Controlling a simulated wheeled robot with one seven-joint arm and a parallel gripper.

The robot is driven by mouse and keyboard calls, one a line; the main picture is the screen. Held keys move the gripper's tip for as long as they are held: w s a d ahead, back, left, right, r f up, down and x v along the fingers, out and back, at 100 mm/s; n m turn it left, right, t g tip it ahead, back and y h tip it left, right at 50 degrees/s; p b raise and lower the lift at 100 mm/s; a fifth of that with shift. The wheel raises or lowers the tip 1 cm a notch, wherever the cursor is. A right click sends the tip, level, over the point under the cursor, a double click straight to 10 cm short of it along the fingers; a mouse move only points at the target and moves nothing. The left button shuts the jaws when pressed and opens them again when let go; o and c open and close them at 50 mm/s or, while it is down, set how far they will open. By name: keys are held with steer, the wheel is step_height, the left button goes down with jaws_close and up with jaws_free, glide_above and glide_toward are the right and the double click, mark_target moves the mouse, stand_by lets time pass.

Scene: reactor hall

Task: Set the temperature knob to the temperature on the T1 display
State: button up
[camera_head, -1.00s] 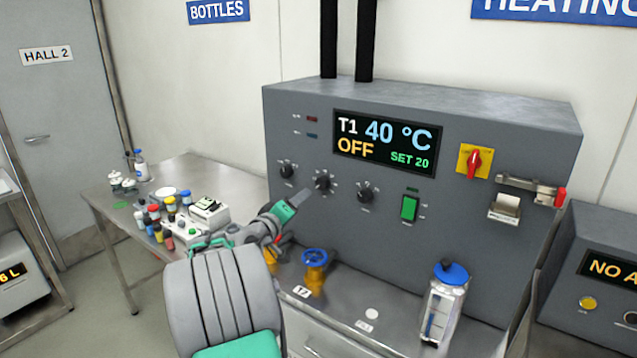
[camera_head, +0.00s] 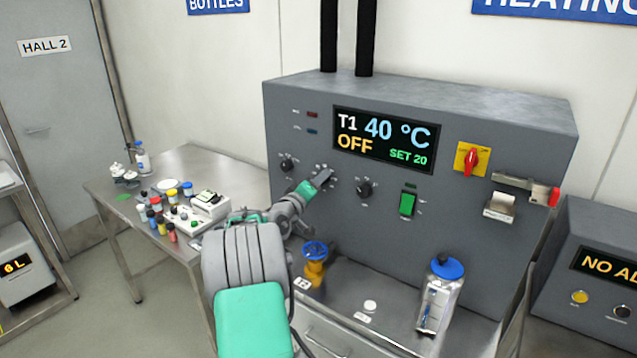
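The T1 display (camera_head: 383,141) on the grey heating cabinet reads 40 °C, OFF and SET 20. Below it is a row of three dark knobs: a left knob (camera_head: 288,164), a middle knob (camera_head: 323,174) and a right knob (camera_head: 363,188). Their labels are too small to read, so I cannot tell which one is the temperature knob. My gripper (camera_head: 318,182) points at the middle knob and partly covers it. I cannot tell whether its fingers touch the knob or are open or shut.
A green rocker switch (camera_head: 408,203) and a red-yellow rotary switch (camera_head: 472,160) sit right of the knobs. A blue-topped valve (camera_head: 315,252) and a blue-capped bottle (camera_head: 442,290) stand on the bench below. A side table (camera_head: 190,160) holds several small bottles at left.

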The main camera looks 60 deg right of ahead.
jaws_close()
steer(key=shift+f+b, duration=0.25)
steer(key=shift+b, duration=0.6)
steer(key=shift+w+m+g+h+b, duration=0.15)
steer(key=shift+m+g+b, duration=0.25)
steer(key=shift+m+b, duration=3.55)
steer(key=shift+w+m+g+h+b, duration=0.1)
steer(key=shift+m+g+h+b, duration=0.25)
steer(key=shift+m+b, duration=3.6)
steer(key=shift+w+m+g+h+b, duration=0.1)
steer(key=shift+m+g+b, duration=0.35)
steer(key=shift+m+b, duration=3.5)
steer(key=n+b, duration=0.4)
steer(key=shift+r, duration=0.1)
